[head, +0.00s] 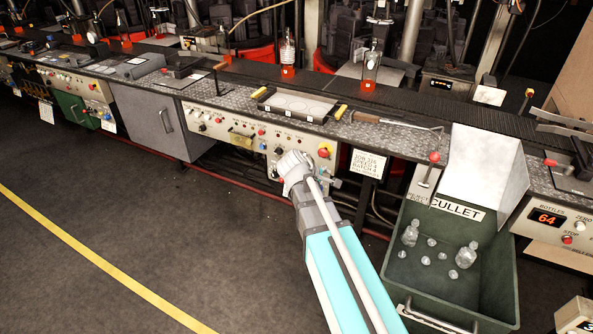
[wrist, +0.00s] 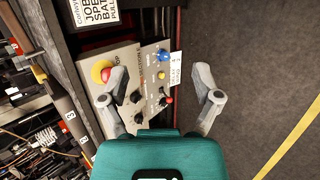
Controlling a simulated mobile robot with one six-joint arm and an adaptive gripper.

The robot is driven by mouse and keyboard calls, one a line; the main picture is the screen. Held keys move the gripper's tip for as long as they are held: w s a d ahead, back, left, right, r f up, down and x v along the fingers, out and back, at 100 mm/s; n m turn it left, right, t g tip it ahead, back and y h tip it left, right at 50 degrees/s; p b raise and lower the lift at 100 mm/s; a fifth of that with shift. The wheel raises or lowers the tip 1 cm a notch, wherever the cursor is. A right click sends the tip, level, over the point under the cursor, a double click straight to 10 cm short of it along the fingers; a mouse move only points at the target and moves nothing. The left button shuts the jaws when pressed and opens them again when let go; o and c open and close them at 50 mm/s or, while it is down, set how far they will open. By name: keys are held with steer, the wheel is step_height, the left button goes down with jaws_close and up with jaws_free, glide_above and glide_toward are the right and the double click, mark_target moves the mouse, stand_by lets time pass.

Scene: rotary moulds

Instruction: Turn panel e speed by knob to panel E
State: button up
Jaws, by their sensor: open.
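I cannot tell which knob is the speed knob. My gripper (wrist: 159,70) is open, with its fingers spread on either side of the panel's controls and nothing held. In the head view my gripper (head: 289,164) is in front of the panel (head: 222,127) and hides part of it.
A green cullet bin (head: 495,270) with glassware in it stands to the right. A sign (head: 369,163) hangs beside the panel. A tray (head: 296,103) and a hooked tool (head: 385,119) lie on the bench above. The floor (head: 110,215) at left is clear.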

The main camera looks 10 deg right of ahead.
steer(key=w+a+f+n+t+h+b, duration=0.1)
steer(key=w+a+f+n+t+b, duration=0.4)
steer(key=w+n+b, duration=0.3)
steer(key=w+a+f+n+t+h+b, duration=0.2)
steer(key=w+a+f+n+t+b, duration=0.3)
steer(key=b, duration=1.2)
steer(key=w+a+f+n, duration=0.1)
steer(key=w+f+n, duration=0.2)
steer(key=w+n, duration=0.1)
steer(key=shift+w+a, duration=0.4)
steer(key=shift+w, duration=0.1)
steer(key=x, duration=1.4)
steer(key=shift+s+d+r, duration=0.1)
steer(key=shift+s, duration=0.05)
